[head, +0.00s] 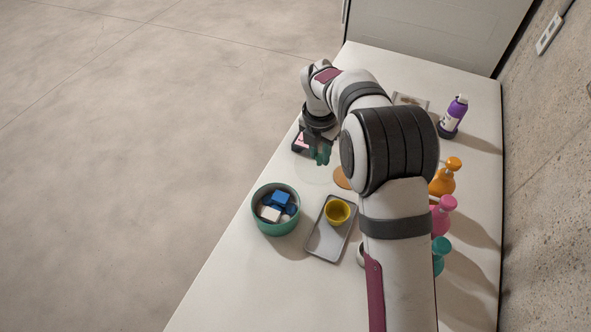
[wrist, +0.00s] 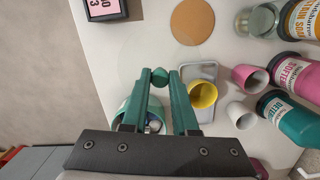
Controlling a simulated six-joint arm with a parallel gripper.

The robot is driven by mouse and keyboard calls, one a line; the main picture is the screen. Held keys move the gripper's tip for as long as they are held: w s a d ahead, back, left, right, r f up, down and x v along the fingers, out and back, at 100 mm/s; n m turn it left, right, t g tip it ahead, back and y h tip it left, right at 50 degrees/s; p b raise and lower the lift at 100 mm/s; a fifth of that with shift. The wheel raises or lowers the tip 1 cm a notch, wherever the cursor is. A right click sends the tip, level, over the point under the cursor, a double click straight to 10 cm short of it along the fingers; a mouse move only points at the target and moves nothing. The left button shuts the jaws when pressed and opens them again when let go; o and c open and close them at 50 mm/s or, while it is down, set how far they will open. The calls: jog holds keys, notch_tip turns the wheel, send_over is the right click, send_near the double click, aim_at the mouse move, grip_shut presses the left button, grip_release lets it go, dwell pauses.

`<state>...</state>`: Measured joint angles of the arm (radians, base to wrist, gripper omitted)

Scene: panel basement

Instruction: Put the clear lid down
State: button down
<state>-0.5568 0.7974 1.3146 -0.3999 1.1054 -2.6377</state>
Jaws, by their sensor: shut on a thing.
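My gripper (head: 319,157) is over the far left part of the table, its green fingers pointing down. In the wrist view my gripper (wrist: 160,76) is shut on the small green knob of the clear lid (wrist: 145,48). The lid is a nearly invisible round disc, faint against the white table; it shows faintly in the head view (head: 313,174) below the fingertips. I cannot tell whether it touches the table. A green round tub (head: 256,218) with blue and white pieces inside stands nearer, open on top. In the wrist view the fingers partly hide the tub (wrist: 124,108).
A grey tray (head: 326,244) with a yellow cup (head: 337,212) lies right of the tub. An orange-brown disc (wrist: 192,21) and a dark box with a pink face (wrist: 104,8) are near the lid. Several bottles line the right side, including a purple one (head: 455,113).

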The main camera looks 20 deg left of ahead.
aim_at(297, 159)
jog(key=a+f, duration=0.1)
jog(key=a, duration=0.1)
jog(key=a+f, duration=0.1)
jog(key=a, duration=0.1)
jog(key=a+f, duration=0.1)
jog(key=shift+s+a+f, duration=0.25)
jog(key=shift+a, duration=0.15)
jog(key=shift+a+f, duration=0.2)
jog(key=shift+f, duration=1.9)
jog(key=shift+f, duration=0.1)
jog(key=c, duration=0.7)
grip_release()
